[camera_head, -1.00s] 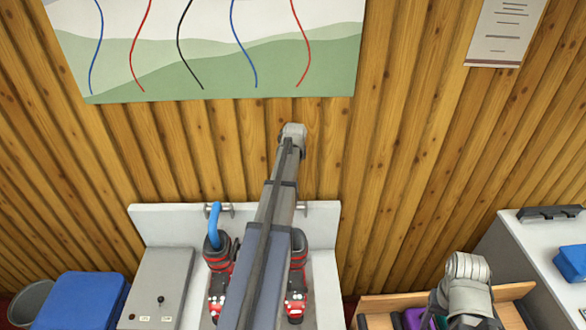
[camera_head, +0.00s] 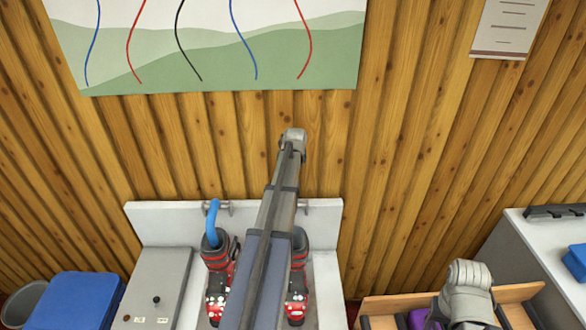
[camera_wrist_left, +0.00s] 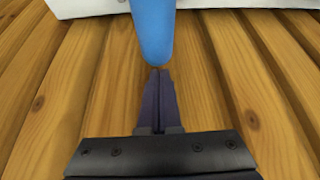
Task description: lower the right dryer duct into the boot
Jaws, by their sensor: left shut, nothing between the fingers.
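My left arm spans the middle of the head view, and its gripper is hidden there. In the left wrist view my left gripper (camera_wrist_left: 158,75) is shut and empty, its tips just below the rounded lower end of a blue duct (camera_wrist_left: 152,30). I cannot tell whether they touch. In the head view the left blue duct (camera_head: 213,218) curves down into the left red-and-black boot (camera_head: 218,265). The right boot (camera_head: 297,285) stands partly behind my arm; the right duct is hidden in that view. My right gripper is not in view; only a grey link of that arm shows.
The boots stand on a white bench with a backboard (camera_head: 135,215) against a plank wall. A grey control box (camera_head: 155,285) and blue bin (camera_head: 75,300) lie to the left. A wooden divided tray (camera_head: 515,293) and white counter (camera_head: 535,240) are at the right.

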